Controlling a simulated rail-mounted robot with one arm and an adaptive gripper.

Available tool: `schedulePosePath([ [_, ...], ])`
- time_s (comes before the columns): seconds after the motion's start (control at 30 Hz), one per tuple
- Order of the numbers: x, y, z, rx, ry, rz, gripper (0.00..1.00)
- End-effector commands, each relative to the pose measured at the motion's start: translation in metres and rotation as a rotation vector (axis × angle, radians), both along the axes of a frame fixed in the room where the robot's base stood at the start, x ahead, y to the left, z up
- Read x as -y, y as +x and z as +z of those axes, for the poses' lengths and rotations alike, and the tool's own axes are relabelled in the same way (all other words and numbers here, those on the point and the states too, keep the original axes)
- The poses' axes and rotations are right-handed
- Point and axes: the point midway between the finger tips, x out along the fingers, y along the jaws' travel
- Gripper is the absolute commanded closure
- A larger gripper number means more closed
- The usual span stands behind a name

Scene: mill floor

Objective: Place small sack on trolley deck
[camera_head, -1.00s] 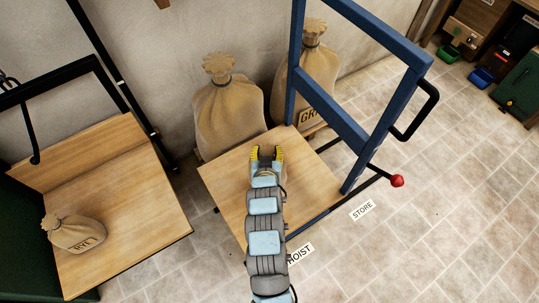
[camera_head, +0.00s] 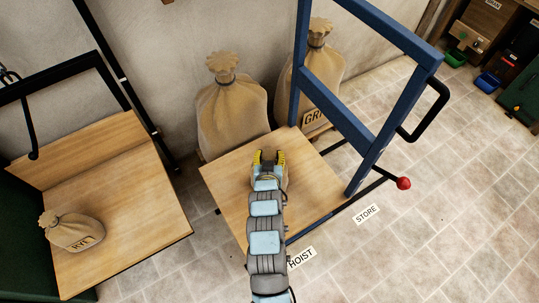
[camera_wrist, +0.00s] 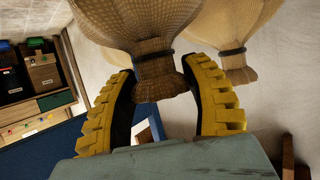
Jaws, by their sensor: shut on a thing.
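My gripper (camera_head: 268,157) is over the trolley's wooden deck (camera_head: 226,178), near its back half. In the wrist view its yellow-padded fingers stand on either side of the tied neck of a tan sack (camera_wrist: 154,72), and they are shut on this small sack. In the head view the gripper and arm hide most of it, so I cannot tell whether it touches the deck. The trolley has a blue upright frame (camera_head: 345,118) on its right side. Another small sack, marked RYE (camera_head: 72,232), sits on a wooden platform at the left.
Two large sacks, one plain (camera_head: 232,110) and one partly lettered (camera_head: 325,72), stand by the wall behind the deck. A lever with a red knob (camera_head: 404,183) sticks out at right. Floor labels read HOIST (camera_head: 301,258) and STORE (camera_head: 366,214). Floor at right is clear.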

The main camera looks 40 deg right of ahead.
Motion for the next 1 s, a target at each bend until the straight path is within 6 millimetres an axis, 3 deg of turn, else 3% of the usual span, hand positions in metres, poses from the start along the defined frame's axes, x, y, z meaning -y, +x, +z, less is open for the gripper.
schedulePosePath([
  [0.03, 0.001, 0.0, 0.001, 0.003, -0.002, 0.0, 0.46],
  [0.1, 0.001, 0.0, 0.001, 0.003, -0.003, 0.0, 0.26],
  [0.13, 0.001, 0.0, 0.001, 0.003, -0.003, 0.0, 0.21],
  [0.57, -0.003, -0.003, 0.004, 0.001, -0.001, 0.0, 0.21],
  [1.0, -0.042, -0.038, 0.029, 0.002, -0.002, 0.002, 0.21],
])
